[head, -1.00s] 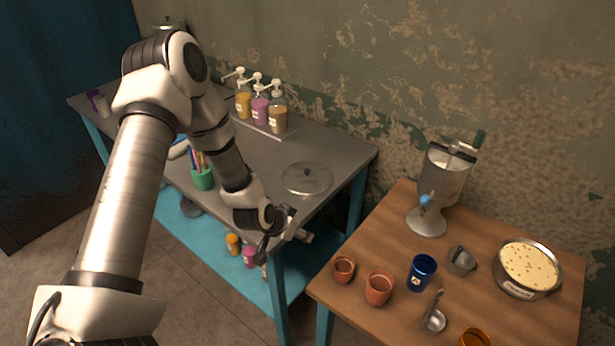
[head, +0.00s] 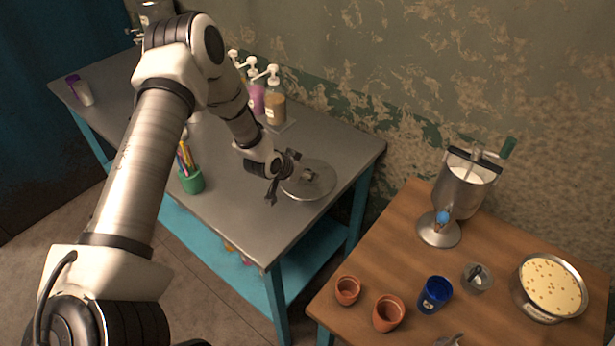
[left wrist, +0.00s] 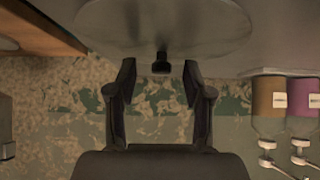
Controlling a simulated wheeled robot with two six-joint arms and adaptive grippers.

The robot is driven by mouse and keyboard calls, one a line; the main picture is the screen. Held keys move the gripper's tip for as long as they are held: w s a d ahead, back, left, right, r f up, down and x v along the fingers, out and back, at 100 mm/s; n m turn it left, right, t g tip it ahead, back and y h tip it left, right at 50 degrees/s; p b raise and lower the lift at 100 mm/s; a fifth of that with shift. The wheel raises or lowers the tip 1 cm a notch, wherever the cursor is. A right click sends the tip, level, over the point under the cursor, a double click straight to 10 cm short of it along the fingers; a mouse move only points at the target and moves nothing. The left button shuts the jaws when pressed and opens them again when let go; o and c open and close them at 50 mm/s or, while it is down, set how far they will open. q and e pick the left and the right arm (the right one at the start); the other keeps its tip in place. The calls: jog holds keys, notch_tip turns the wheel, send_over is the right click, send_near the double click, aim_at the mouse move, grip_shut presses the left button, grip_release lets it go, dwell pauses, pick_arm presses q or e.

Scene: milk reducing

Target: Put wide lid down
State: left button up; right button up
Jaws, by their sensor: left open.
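The wide lid (head: 312,183) is a round metal disc with a dark knob, lying flat on the grey table (head: 235,218) near its right end. My left gripper (head: 279,178) is at the lid's left side and partly covers it. In the left wrist view the lid (left wrist: 160,28) fills the top, with its dark knob (left wrist: 161,65) between the fingertips of my open left gripper (left wrist: 160,70). Gaps show on both sides of the knob, and the fingers hold nothing. My right gripper is out of view.
Pump bottles (head: 275,105) stand behind the lid, and a green pen cup (head: 190,181) is to its left. A wooden table (head: 390,255) at right holds a metal dispenser (head: 463,190), cups and a filled pan (head: 552,287). The grey table's front is clear.

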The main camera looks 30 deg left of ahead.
pick_arm(q)
jog(key=shift+x, duration=1)
jog(key=shift+s+r, duration=0.15)
jog(key=shift+r, duration=0.05)
jog(key=shift+s+r, duration=0.15)
jog(key=shift+s, duration=0.05)
jog(key=c, duration=0.5)
grip_shut()
jog(key=shift+w, duration=0.1)
